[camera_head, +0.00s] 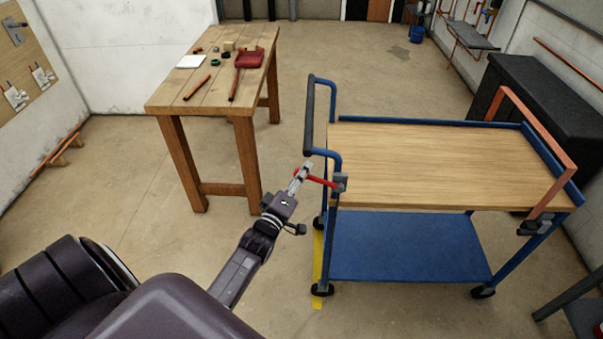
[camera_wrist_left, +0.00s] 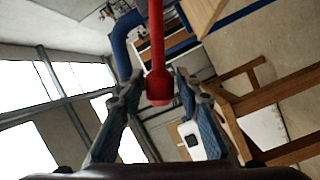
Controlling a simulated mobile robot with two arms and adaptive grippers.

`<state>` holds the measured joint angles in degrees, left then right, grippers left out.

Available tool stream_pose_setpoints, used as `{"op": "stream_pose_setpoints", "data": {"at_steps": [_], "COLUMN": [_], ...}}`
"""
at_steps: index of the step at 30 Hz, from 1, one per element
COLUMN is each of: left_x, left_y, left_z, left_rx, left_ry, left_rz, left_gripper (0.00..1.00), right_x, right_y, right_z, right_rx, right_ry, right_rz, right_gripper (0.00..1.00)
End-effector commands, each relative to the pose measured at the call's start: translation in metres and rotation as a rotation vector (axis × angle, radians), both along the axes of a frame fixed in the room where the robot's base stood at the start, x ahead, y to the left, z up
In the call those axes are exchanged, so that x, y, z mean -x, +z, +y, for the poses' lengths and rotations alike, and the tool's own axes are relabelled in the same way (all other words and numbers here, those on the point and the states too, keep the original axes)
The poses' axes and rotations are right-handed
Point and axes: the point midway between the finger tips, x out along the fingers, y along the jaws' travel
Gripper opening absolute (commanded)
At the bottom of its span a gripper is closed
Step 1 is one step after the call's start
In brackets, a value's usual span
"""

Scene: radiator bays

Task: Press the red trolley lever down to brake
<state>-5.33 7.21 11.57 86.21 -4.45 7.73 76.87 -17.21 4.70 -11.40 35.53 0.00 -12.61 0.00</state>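The red lever (camera_head: 322,181) sticks out to the left from a grey mount (camera_head: 340,182) at the left end of the blue trolley (camera_head: 400,245). It looks close to level, with its free end slightly higher. My left gripper (camera_head: 303,173) is at the lever's free end. In the left wrist view the red lever (camera_wrist_left: 157,50) runs between the two fingers of my left gripper (camera_wrist_left: 158,80). The fingers stand apart with gaps on both sides of the lever's round end. My right gripper is not in view.
The trolley's blue push handle (camera_head: 309,115) rises just above the lever. A copper-coloured pipe frame (camera_head: 535,120) stands at its right end. A wooden workbench (camera_head: 185,100) with small items stands at the back left. The floor between bench and trolley is clear.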

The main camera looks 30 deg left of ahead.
Motion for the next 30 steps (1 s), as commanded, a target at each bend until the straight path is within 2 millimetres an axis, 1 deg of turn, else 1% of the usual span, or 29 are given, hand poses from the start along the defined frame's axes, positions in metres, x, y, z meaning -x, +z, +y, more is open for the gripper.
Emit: {"op": "stream_pose_setpoints", "data": {"at_steps": [7, 15, 25, 30], "left_x": [-0.001, 0.0, 0.0, 0.001], "left_y": [0.0, 0.0, -0.002, -0.009], "left_z": [0.0, 0.0, 0.0, 0.002], "left_rx": [0.0, 0.0, 0.004, 0.034], "left_ry": [0.0, 0.0, 0.0, 0.001], "left_rz": [0.0, 0.0, -0.001, -0.019], "left_gripper": [0.3, 0.01, 0.0, 0.0], "right_x": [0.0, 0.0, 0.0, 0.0], "right_y": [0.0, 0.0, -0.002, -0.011], "right_z": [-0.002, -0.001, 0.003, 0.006], "right_rx": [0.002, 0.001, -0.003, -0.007], "right_ry": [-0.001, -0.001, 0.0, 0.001], "right_rz": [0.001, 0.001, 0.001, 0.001], "right_gripper": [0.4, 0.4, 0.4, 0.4]}}
